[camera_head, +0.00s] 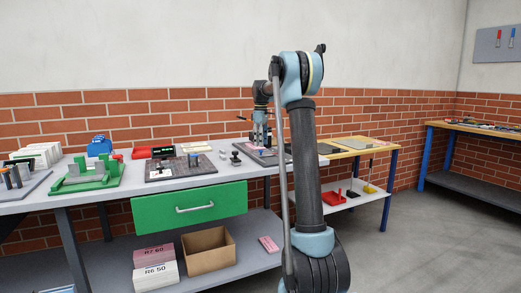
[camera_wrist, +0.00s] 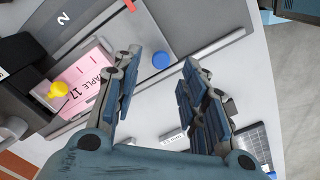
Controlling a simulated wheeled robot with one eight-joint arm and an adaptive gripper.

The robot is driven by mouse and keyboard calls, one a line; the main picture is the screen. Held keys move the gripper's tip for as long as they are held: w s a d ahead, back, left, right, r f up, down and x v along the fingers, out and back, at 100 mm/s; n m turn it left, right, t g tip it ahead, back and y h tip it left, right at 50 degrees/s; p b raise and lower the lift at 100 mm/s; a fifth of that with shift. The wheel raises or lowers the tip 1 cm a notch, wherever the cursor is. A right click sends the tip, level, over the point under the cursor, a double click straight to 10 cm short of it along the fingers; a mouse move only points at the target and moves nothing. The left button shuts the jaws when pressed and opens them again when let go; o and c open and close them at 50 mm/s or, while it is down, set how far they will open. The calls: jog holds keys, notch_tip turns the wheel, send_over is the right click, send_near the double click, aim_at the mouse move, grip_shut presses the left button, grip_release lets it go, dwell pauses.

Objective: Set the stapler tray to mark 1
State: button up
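A grey flat fixture (camera_head: 268,158) lies near the right end of the long workbench. In the wrist view it shows as grey plates with a straight rail (camera_wrist: 196,57), a printed 2 (camera_wrist: 62,18) and a blue round knob (camera_wrist: 161,60). A pink sheet (camera_wrist: 88,88), lettered "...APLE 17", lies on it beside a yellow knob (camera_wrist: 58,90). Which plate is the stapler tray I cannot tell; I see no mark 1. My gripper (camera_wrist: 156,90) is open, its fingers apart on either side of the blue knob in the picture, with nothing between them. In the head view my gripper (camera_head: 262,143) is above the fixture.
Left on the workbench (camera_head: 215,165) stand a dark board (camera_head: 180,167), a green fixture (camera_head: 88,178) and white stacks (camera_head: 40,154). A green drawer (camera_head: 190,208) is below. A yellow-topped table (camera_head: 350,146) stands close on the right.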

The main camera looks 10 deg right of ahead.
notch_tip(320, 180, up, 8)
dwell(0.4)
jog(key=s+d+f+m+t, duration=0.1)
jog(key=s+d+f+m, duration=0.15)
jog(key=s, duration=1.25)
jog(key=s+d+f+m, duration=0.1)
jog(key=s+f+m, duration=0.3)
jog(key=s, duration=1.1)
jog(key=s+d+f+m+t, duration=0.1)
jog(key=s+f+m, duration=0.5)
jog(key=s+f, duration=1.7)
jog(key=shift+s+d+f, duration=0.2)
jog(key=shift+s+d, duration=0.15)
jog(key=shift+s, duration=0.45)
